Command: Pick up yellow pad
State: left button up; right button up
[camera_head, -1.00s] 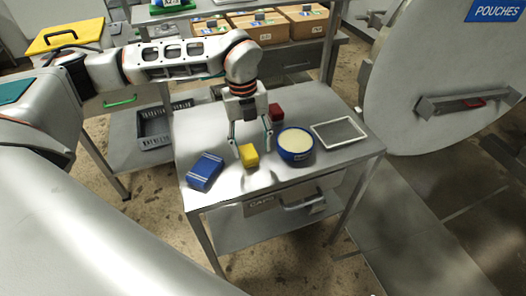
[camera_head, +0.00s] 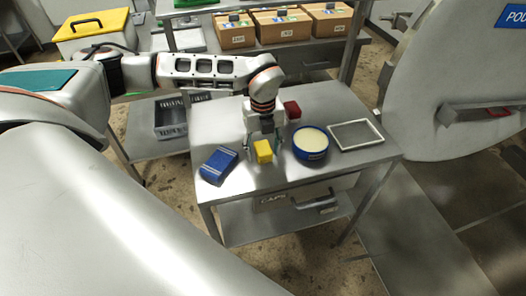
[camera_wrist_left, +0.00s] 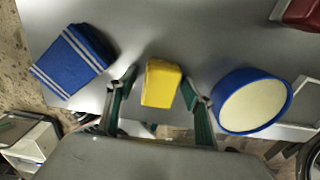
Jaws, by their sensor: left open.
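The yellow pad (camera_head: 263,151) lies on the steel table (camera_head: 330,172) near its front edge. It also shows in the left wrist view (camera_wrist_left: 161,83), between the two green-lined fingers. My left gripper (camera_head: 264,142) is open and sits low over the table, just behind the pad in the head view. In the left wrist view the left gripper (camera_wrist_left: 158,95) has a finger on each side of the pad, with gaps visible. My right gripper does not show in any view.
A folded blue cloth-like item (camera_head: 218,165) lies left of the pad. A blue tub (camera_head: 310,146) with pale contents stands close on the right. A red block (camera_head: 292,110) lies behind, and a framed mesh tray (camera_head: 356,135) lies further right. A round door (camera_head: 460,70) stands beyond.

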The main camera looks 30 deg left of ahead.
aim_at(263, 147)
pick_arm(q)
jog(key=c, duration=1.1)
jog(key=shift+r, duration=0.1)
notch_tip(263, 147, up, 20)
